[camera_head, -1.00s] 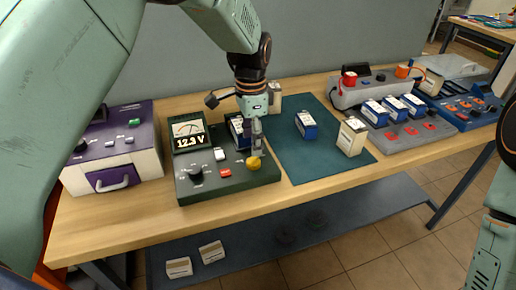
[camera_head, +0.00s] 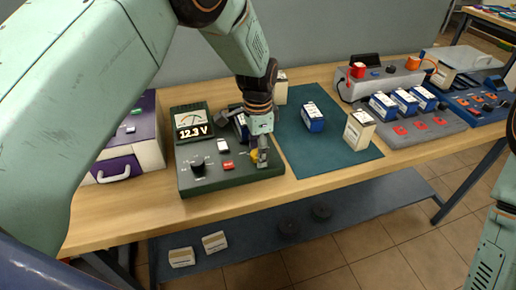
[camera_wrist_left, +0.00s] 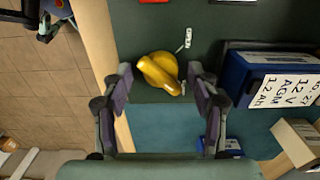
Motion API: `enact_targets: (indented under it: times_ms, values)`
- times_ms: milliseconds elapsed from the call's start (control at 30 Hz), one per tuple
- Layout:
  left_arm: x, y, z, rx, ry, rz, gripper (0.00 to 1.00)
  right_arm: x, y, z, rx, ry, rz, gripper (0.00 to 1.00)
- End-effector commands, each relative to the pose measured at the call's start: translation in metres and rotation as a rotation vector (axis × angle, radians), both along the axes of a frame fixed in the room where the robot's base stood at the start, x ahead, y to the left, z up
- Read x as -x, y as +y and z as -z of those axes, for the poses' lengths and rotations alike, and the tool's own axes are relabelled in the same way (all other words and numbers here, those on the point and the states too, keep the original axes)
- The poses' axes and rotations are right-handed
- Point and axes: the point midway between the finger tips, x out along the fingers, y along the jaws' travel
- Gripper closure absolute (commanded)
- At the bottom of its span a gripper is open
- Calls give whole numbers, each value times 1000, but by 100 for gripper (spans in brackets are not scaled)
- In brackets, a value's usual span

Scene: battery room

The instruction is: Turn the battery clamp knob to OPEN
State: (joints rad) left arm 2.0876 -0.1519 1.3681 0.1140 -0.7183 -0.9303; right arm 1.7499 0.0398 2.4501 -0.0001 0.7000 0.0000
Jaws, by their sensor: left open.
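The yellow clamp knob (camera_head: 254,155) sits at the front right of the dark green tester (camera_head: 225,188).
The tester has a meter reading 12.3 V (camera_head: 193,132), a black dial (camera_head: 198,166) and a red switch (camera_head: 229,165). A purple case (camera_head: 132,130) stands left.

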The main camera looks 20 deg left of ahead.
Motion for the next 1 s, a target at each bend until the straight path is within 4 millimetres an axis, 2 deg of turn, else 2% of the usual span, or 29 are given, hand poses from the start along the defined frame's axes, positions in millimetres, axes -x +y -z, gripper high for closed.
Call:
enact_targets:
  times_ms: [233,867,1000]
  values:
    - [-3,0,0,0,-1,0,41,0,0,0,0,0,0,60]
    - [-3,0,0,0,-1,1,94,0,0,0,0,-1,0,60]
    - [-3,0,0,-1,-1,-3,95,0,0,-1,0,0,0,60]
